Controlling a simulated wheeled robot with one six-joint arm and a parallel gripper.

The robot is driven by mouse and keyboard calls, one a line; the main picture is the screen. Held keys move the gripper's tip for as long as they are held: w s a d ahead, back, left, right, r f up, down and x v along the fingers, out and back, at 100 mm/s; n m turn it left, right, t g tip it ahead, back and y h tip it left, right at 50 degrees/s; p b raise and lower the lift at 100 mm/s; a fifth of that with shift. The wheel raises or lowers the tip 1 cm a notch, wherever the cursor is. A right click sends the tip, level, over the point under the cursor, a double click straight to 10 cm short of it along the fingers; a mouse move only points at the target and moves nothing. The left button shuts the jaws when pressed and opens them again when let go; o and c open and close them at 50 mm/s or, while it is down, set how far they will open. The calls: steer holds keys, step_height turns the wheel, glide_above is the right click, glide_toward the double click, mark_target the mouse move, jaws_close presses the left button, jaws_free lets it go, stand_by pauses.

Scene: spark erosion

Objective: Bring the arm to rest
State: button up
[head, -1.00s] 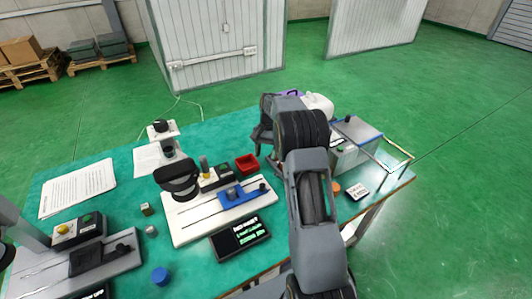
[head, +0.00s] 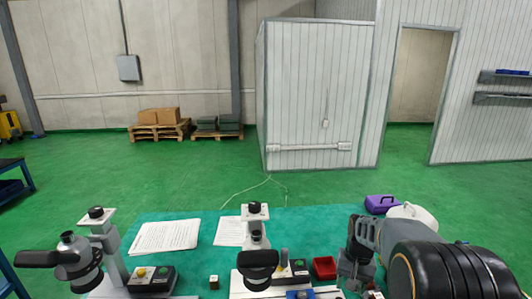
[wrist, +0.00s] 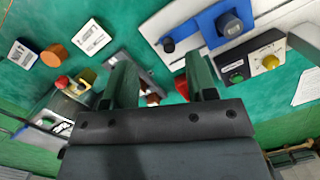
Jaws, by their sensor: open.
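My arm reaches in from the lower right in the head view. My gripper (head: 354,272) hangs over the right part of the green table (head: 310,218), just right of the red tray (head: 324,267). In the wrist view my gripper (wrist: 160,80) has its two dark fingers spread apart, with green table surface and parts of small items showing between them. I see nothing held. The red tray is partly hidden behind the right finger there. I cannot tell how high the fingertips are above the table.
Two microscope-like instruments stand left (head: 97,250) and centre (head: 257,245), near paper sheets (head: 165,237). A purple case (head: 381,203) and a white container (head: 413,214) stand behind my arm. In the wrist view, a blue fixture (wrist: 222,22) lies right of the fingers.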

steer(key=s+a+r+n+t, duration=0.2)
steer(key=s+a+r, duration=0.1)
steer(key=s, duration=0.4)
steer(key=s+a+r+n+t+h, duration=0.1)
steer(key=s+a+r+t, duration=0.2)
steer(key=s+r, duration=0.3)
steer(key=shift+s+a+r+n+t, duration=0.35)
steer(key=shift+s+a, duration=0.25)
steer(key=shift+s, duration=0.25)
